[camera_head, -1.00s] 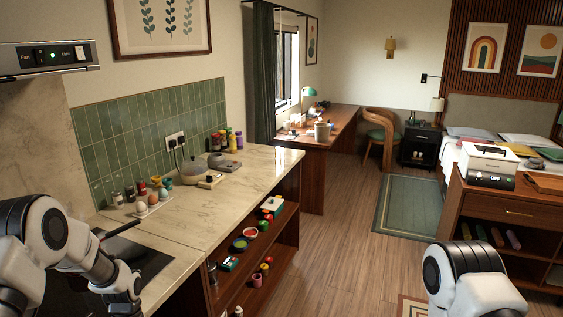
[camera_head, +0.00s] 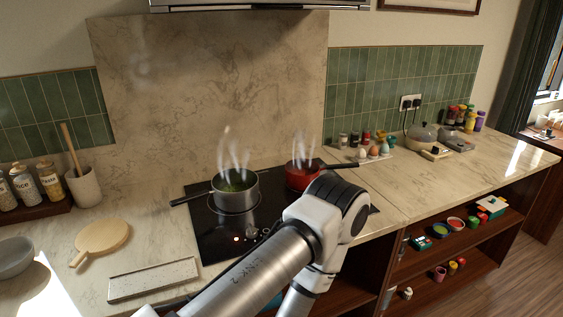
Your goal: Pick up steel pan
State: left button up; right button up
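The steel pan (camera_head: 236,197) stands upright on the left part of the black cooktop (camera_head: 210,238). Its dark handle (camera_head: 190,198) points left. Green contents show inside, and steam rises from it. One of my arms crosses the lower middle of the head view, its elbow in front of the cooktop's right part and close to the pans in the picture. No gripper fingers are visible in the head view, so neither gripper's hold can be seen.
A steaming red pan (camera_head: 299,178) stands right of the steel pan, its handle pointing right. A round wooden board (camera_head: 103,237), a pale tray (camera_head: 153,279) and a grey bowl (camera_head: 14,257) lie to the left. The counter right of the cooktop has free room.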

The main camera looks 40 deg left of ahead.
aim_at(217, 196)
jog(key=k+l+u, duration=0.1)
jog(key=u, duration=2.95)
jog(key=k+j, duration=0.05)
